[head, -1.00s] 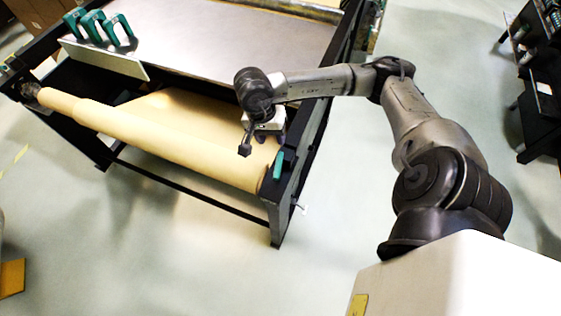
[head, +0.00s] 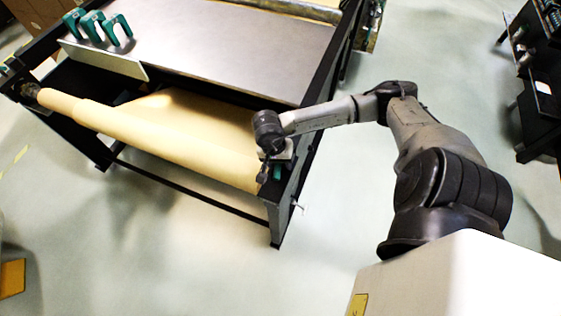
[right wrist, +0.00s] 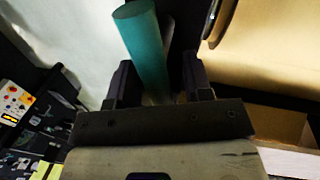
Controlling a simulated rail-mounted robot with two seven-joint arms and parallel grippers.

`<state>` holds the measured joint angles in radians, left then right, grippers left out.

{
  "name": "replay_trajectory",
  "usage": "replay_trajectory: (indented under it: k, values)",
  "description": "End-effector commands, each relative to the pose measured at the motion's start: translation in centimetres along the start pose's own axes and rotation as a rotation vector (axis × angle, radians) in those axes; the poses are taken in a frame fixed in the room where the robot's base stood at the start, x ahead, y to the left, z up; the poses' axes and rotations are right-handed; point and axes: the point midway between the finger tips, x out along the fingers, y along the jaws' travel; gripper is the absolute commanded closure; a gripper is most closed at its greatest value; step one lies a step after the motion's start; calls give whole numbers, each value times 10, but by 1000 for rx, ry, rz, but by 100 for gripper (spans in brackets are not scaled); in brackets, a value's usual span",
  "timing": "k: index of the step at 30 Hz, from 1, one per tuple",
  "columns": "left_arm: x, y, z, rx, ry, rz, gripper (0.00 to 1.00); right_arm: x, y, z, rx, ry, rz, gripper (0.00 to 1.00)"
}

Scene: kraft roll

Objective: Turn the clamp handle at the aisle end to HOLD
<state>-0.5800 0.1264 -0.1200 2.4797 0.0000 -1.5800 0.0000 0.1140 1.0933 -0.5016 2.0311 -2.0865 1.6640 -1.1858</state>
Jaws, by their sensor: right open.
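The teal clamp handle (head: 277,173) sits at the right end of the roll stand, partly hidden behind my right gripper in the head view. In the right wrist view the handle (right wrist: 147,52) is a teal cylinder that rises between the two dark fingers. My right gripper (head: 268,172) is at the handle. Its fingers (right wrist: 158,85) are open, one on each side of the handle, with a gap visible on the right side. I cannot read any HOLD mark. My left gripper is out of view.
The kraft roll (head: 150,132) lies across the black stand, close to my right gripper. Pale floor is free in front of the stand.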

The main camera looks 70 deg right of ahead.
Motion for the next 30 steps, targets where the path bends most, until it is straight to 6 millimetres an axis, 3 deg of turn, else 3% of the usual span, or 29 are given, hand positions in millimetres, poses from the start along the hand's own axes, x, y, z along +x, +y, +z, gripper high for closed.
replay_trajectory:
  k: [13, 27, 30]
  values:
    - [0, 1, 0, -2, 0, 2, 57, 6, 0, 0, 0, 0, 0, 54]
    - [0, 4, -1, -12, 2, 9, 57, 6, 0, 0, 0, 0, 0, 99]
    - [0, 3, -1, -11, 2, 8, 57, 6, 0, 0, 4, 0, 0, 100]
